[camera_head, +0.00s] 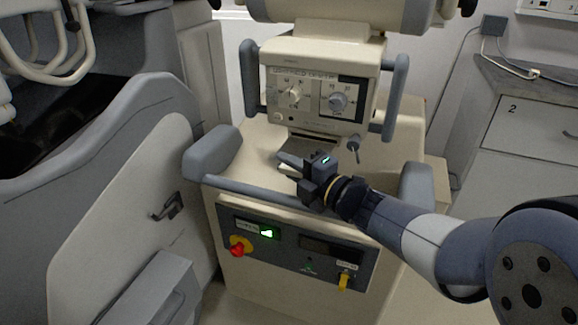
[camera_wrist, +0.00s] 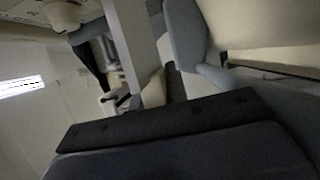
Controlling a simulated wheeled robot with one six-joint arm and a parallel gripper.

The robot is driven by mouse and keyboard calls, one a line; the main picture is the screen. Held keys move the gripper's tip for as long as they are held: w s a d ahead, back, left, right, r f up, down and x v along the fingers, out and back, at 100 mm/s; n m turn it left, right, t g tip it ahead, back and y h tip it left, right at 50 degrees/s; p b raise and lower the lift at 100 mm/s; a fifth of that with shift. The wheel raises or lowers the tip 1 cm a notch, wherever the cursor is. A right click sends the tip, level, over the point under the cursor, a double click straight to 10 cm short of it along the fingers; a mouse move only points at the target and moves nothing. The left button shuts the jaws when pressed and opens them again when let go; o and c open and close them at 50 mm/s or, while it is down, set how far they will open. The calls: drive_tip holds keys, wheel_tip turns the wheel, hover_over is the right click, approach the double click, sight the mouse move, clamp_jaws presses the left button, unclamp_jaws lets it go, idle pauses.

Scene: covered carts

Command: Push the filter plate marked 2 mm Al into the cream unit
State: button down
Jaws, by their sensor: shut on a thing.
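The cream unit (camera_head: 318,68) stands on the cart in the head view, with two dials on its front and a grey handle on each side. In the wrist view a broad dark part of my gripper fills the bottom; the plate cannot be made out there.
A grey rail (camera_head: 270,194) crosses the cart's front below my gripper, between grey bumpers (camera_head: 213,152). A small key-like knob (camera_head: 354,146) hangs at the unit's lower right. A red button (camera_head: 237,250) is on the lower panel. A covered cart (camera_head: 120,215) stands at left.

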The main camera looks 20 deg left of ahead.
sight(297, 152)
drive_tip(key=shift+w+d+p, duration=0.2)
drive_tip(key=shift+w+p, duration=0.3)
drive_tip(key=shift+w, duration=2.4)
drive_tip(key=shift+s, duration=0.1)
drive_tip(key=shift+s+a+b, duration=0.2)
drive_tip(key=shift+s+b, duration=0.85)
drive_tip(key=shift+s, duration=1.45)
drive_tip(key=shift+b, duration=0.35)
drive_tip(key=shift+w+d+p, duration=0.2)
drive_tip(key=shift+w+p, duration=0.2)
drive_tip(key=shift+w, duration=1.75)
